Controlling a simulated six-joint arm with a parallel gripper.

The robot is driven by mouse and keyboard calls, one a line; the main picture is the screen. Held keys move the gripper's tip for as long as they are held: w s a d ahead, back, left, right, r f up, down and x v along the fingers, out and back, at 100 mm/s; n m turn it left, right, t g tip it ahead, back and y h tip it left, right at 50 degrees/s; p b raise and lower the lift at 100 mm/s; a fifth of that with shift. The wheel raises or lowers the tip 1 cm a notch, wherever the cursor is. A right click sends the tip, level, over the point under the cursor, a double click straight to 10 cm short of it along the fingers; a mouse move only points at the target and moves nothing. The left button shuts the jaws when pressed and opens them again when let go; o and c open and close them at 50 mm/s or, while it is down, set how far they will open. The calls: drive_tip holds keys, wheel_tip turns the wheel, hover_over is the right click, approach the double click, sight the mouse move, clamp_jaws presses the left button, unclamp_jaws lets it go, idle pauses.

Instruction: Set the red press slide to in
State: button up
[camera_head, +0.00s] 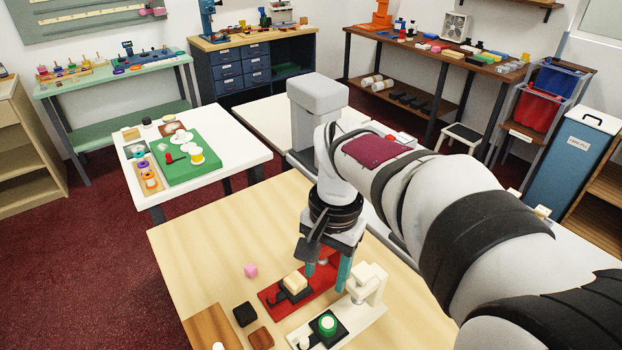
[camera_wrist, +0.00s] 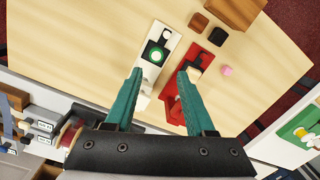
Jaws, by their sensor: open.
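The red press (camera_head: 277,301) stands on the light wood table, partly hidden behind my gripper; it also shows in the wrist view (camera_wrist: 173,108). Its black slide (camera_head: 284,296) carries a cream block (camera_head: 295,282) and lies toward the left end of the red base, apparently out from the press head. In the wrist view the slide's black end (camera_wrist: 217,64) points away from the head. My gripper (camera_head: 327,269) is open and empty above the presses.
A white press (camera_head: 371,285) with a green and white round piece (camera_head: 327,324) stands close beside the red one. The table's far left is clear.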

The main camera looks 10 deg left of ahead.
approach(271, 294)
drive_tip(key=shift+n+h, duration=0.3)
drive_tip(key=shift+n, duration=0.1)
drive_tip(key=f, duration=0.9)
drive_tip(key=shift+s+a+f, duration=0.15)
drive_tip(key=shift+a+f, duration=0.05)
clamp_jaws()
drive_tip(key=shift+r, duration=0.1)
